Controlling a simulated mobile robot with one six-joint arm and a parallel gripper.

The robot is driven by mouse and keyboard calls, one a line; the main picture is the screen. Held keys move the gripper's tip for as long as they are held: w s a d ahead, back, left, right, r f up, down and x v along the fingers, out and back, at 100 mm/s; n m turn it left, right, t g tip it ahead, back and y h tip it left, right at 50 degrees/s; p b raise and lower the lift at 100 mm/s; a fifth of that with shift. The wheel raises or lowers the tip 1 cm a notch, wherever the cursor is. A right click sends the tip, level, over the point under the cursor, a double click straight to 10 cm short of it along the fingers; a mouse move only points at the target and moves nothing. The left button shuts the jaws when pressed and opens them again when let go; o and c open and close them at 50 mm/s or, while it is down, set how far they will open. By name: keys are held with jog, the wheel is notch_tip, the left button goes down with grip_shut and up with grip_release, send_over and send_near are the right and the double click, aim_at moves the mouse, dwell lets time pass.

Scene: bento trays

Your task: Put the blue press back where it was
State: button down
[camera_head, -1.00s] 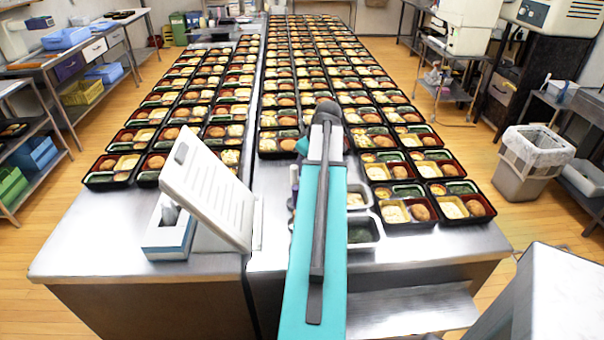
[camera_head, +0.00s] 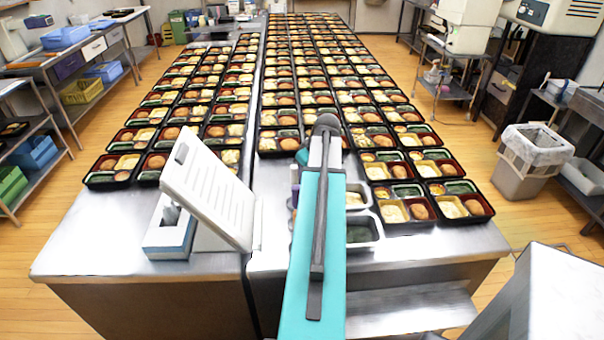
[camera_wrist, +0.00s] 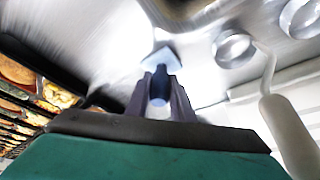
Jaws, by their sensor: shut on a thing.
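In the wrist view, my gripper (camera_wrist: 160,78) is shut on the blue press (camera_wrist: 159,90). The press has a dark blue handle between the two fingers and a paler blue flat end beyond them. It is over a shiny steel surface; I cannot tell whether it touches it. In the head view my own teal arm hides the gripper and the press.
Rows of filled bento trays (camera_head: 407,210) cover most of the steel table (camera_head: 420,250). A white slotted stand (camera_head: 207,195) and a white-and-blue box (camera_head: 170,228) are at the left front. A steel pan (camera_head: 362,232) is beside my arm. Round metal rings (camera_wrist: 232,47) show in the wrist view.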

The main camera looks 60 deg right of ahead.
jog(key=shift+f, duration=0.15)
jog(key=c, duration=1.5)
grip_release()
jog(key=shift+c, duration=0.2)
jog(key=shift+r, duration=0.25)
jog(key=b+v, duration=0.2)
jog(key=v, duration=0.9)
jog(key=shift+s+r, duration=0.15)
jog(key=shift+r, duration=0.25)
